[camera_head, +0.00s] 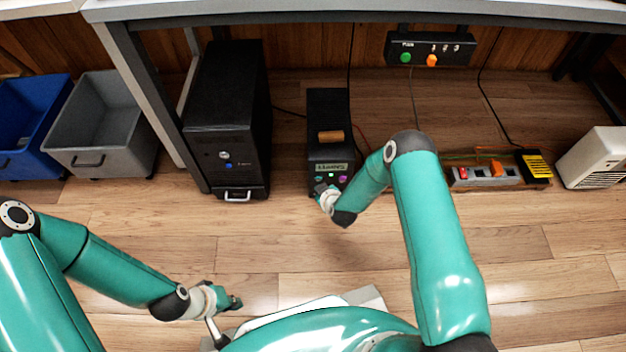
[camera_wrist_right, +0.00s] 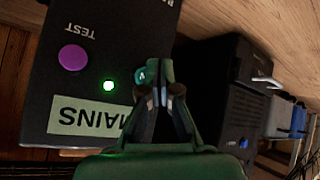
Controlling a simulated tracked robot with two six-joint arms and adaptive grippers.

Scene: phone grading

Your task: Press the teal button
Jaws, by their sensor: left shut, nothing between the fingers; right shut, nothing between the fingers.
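The black box (camera_head: 329,112) stands on the floor under the bench. Its front panel, also in the right wrist view (camera_wrist_right: 60,20), has a purple button marked TEST (camera_wrist_right: 73,58), a lit green lamp (camera_wrist_right: 109,85) and a MAINS label (camera_wrist_right: 85,117). The teal button (camera_wrist_right: 140,76) is beside the lamp, partly hidden by my right fingertips. My right gripper (camera_wrist_right: 160,74) is shut and empty, its tips at the teal button; I cannot tell whether they touch it. In the head view the right gripper (camera_head: 321,190) is at the panel's lower left. My left gripper (camera_head: 234,302) is shut and empty, low over the floor.
A black computer tower (camera_head: 229,110) stands left of the box. A grey bin (camera_head: 100,120) and a blue bin (camera_head: 30,130) are farther left. A power strip (camera_head: 485,174) and a white unit (camera_head: 597,158) lie right. A switch panel (camera_head: 430,48) hangs above. The front floor is clear.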

